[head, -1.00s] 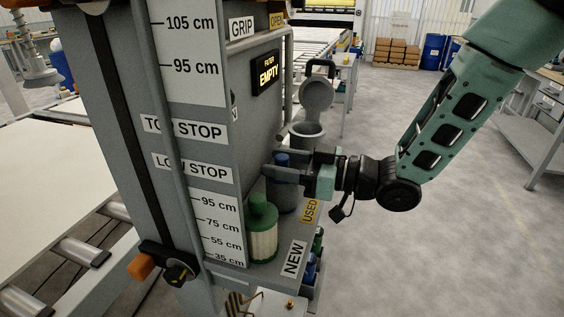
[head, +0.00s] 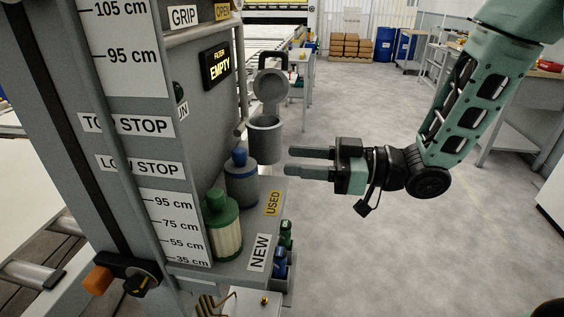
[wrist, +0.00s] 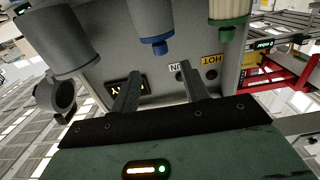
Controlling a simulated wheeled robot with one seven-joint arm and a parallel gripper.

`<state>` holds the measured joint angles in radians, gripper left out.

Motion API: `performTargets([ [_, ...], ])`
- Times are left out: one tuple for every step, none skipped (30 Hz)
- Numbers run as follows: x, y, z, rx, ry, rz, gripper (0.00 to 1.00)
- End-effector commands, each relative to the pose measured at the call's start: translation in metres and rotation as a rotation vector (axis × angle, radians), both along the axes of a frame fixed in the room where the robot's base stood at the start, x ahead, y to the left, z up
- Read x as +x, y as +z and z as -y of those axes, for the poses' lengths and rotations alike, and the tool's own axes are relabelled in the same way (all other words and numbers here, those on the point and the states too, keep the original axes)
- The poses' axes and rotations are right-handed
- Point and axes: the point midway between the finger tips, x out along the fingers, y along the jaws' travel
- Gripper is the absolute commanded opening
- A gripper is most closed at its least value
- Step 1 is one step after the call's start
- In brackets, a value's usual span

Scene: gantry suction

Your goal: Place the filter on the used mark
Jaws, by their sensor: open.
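A grey filter with a blue cap (head: 241,180) stands upright on the shelf, level with the yellow USED label (head: 272,203). A cream filter with a green cap (head: 222,226) stands on the shelf nearer the camera, by the white NEW label (head: 259,252). My gripper (head: 290,162) is open and empty, to the right of the blue-capped filter and apart from it. In the wrist view the blue-capped filter (wrist: 151,18) and green-capped filter (wrist: 228,12) show at the top, beyond my open fingers (wrist: 159,80).
The grey filter housing (head: 265,138) has its lid (head: 271,88) swung up; the display beside it reads FILTER EMPTY (head: 216,68). Small blue and green bottles (head: 282,255) sit in a holder below the shelf edge. Open floor lies to the right.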

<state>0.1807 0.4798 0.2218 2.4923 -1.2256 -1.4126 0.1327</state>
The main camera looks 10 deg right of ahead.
Motion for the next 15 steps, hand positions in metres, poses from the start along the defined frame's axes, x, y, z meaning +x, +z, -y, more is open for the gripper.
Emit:
performTargets([
  [-0.001,0.000,0.003,0.000,-0.001,0.000,0.45],
  [-0.001,0.000,0.004,0.000,-0.001,-0.001,0.45],
  [-0.002,0.000,0.005,0.000,-0.001,-0.001,0.45],
  [-0.002,0.000,0.005,-0.001,-0.001,0.000,0.45],
  [-0.002,0.000,0.004,-0.006,-0.003,-0.001,0.45],
  [-0.001,-0.002,0.003,-0.021,-0.009,-0.002,0.45],
  [0.000,-0.003,0.001,-0.037,-0.016,-0.003,0.45],
  [0.002,-0.005,-0.002,-0.062,-0.028,-0.004,0.45],
  [0.006,-0.009,-0.005,-0.106,-0.050,-0.010,0.45],
  [0.008,-0.013,-0.008,-0.146,-0.070,-0.016,0.45],
  [0.011,-0.017,-0.011,-0.192,-0.094,-0.023,0.45],
  [0.015,-0.022,-0.014,-0.259,-0.130,-0.037,0.45],
  [0.017,-0.027,-0.016,-0.312,-0.160,-0.052,0.45],
  [0.018,-0.031,-0.017,-0.367,-0.192,-0.069,0.45],
  [0.019,-0.037,-0.017,-0.438,-0.235,-0.096,0.45],
])
